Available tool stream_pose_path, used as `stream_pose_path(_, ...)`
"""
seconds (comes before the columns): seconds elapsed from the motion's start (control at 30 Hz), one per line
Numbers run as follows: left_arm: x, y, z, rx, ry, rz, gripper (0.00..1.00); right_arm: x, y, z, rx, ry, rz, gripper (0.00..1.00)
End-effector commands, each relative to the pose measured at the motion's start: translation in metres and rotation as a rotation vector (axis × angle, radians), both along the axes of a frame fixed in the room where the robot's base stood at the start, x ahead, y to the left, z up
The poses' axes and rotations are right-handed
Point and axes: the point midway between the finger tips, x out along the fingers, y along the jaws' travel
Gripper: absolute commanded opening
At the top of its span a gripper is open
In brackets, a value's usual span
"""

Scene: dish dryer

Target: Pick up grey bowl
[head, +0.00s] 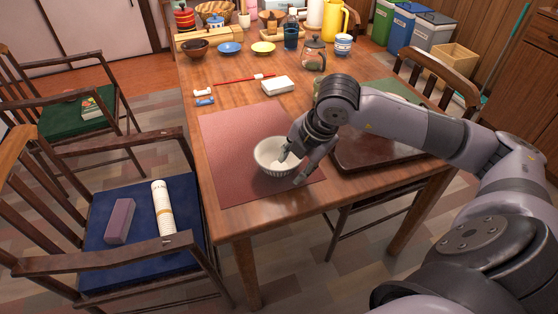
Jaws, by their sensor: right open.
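A pale grey-white bowl (262,158) with a ribbed outside stands upright on the reddish placemat (225,140) near the table's front edge. My right gripper (292,169) is at the bowl's right side with its fingers apart. One fingertip is over the inside of the bowl and the other is outside, low by the placemat. The rim lies between them, and I cannot tell whether either finger touches it. The gripper hides part of the bowl's right side. My left gripper is not in view.
A brown tray (350,160) lies right of the bowl, partly under my right arm. A white box (277,86), a red stick (237,80) and a glass pot (314,55) are farther back. Chairs stand left; the placemat's left part is clear.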

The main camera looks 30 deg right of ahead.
Motion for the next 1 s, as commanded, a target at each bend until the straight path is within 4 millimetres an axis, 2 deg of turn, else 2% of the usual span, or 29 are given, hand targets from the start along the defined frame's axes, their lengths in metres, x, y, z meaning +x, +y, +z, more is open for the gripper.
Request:
stream_pose_path(0.1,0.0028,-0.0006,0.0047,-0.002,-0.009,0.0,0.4,0.0021,0.0009,-0.0073,0.0,0.001,0.001,0.4)
stream_pose_path(0.3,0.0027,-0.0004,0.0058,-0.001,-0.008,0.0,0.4,0.0022,0.0007,-0.0072,0.0,0.0,0.001,0.4)
stream_pose_path(0.9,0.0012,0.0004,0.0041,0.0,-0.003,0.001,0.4,0.0023,0.0006,-0.0067,0.0,0.0,0.0,0.0)
stream_pose_path(1.0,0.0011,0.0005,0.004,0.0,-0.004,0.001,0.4,0.0023,0.0006,-0.0068,0.0,0.0,0.0,0.0)
